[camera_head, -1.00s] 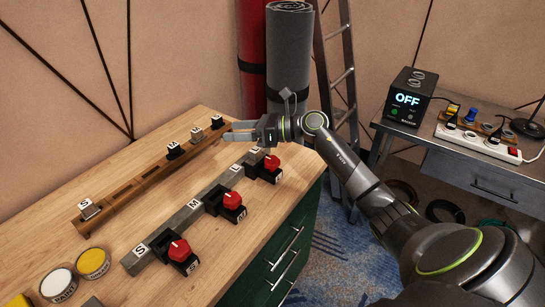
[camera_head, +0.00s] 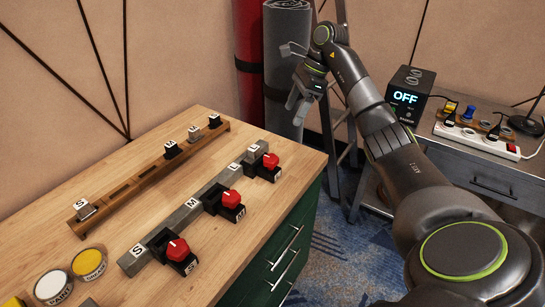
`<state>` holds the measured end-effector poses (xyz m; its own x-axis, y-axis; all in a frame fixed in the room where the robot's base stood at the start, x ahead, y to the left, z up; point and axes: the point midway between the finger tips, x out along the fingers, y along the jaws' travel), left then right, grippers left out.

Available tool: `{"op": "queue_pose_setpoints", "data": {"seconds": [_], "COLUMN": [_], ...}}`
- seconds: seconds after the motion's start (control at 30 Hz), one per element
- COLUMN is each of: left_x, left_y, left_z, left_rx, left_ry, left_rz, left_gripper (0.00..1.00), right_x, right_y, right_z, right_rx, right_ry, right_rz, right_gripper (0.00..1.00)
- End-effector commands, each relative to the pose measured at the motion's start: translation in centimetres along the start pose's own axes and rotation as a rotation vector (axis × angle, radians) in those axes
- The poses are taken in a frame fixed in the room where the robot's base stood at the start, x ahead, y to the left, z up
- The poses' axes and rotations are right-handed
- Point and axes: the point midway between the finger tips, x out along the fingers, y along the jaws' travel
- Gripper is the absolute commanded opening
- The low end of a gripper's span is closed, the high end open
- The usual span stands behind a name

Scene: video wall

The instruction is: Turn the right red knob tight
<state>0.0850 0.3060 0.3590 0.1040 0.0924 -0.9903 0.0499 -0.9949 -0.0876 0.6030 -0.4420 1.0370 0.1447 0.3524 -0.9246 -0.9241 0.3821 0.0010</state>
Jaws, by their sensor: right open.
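Three red knobs on black clamps sit along a grey bar (camera_head: 183,218) on the wooden bench. The right red knob (camera_head: 271,160) is at the far end, by the letter L. The middle red knob (camera_head: 231,198) is by M and the left red knob (camera_head: 178,249) is by S. My right gripper (camera_head: 296,108) is open and empty, with its fingers pointing down. In the picture it shows above and right of the right knob, apart from it, past the bench's edge. How tight the knob is cannot be seen. My left gripper is not in view.
A wooden rail (camera_head: 130,187) with small lettered blocks lies behind the bar. Paint tins (camera_head: 89,264) stand at the front left. A rolled grey mat (camera_head: 288,50) and a ladder stand behind the bench. A grey table (camera_head: 463,157) with a black OFF box (camera_head: 409,95) is at right.

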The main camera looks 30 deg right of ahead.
Motion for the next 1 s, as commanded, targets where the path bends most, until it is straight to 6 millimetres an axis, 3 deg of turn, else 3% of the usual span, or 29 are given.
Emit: {"op": "queue_pose_setpoints", "data": {"seconds": [0.03, 0.37, 0.5, 0.57, 0.8, 1.0], "left_x": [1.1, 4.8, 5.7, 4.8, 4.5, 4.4], "left_y": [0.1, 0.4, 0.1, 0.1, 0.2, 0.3], "left_z": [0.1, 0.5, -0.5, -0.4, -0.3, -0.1], "left_rx": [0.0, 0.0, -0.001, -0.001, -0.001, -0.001], "left_ry": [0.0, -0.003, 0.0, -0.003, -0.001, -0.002], "left_rz": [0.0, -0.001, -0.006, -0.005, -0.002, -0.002], "left_gripper": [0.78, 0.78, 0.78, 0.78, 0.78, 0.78], "right_x": [1.2, 5.7, 8.3, 9.1, 13.6, 15.6], "right_y": [0.0, 0.0, 0.0, 0.1, 0.1, 0.0], "right_z": [-0.2, -0.1, -0.1, 0.1, 0.1, 0.1], "right_rx": [-0.001, -0.002, -0.001, 0.0, 0.001, 0.0], "right_ry": [-0.001, -0.003, -0.003, -0.003, -0.003, -0.003], "right_rz": [0.0, 0.0, 0.0, 0.004, 0.002, 0.0], "right_gripper": [0.65, 0.65, 0.65, 0.65, 0.65, 0.65]}}
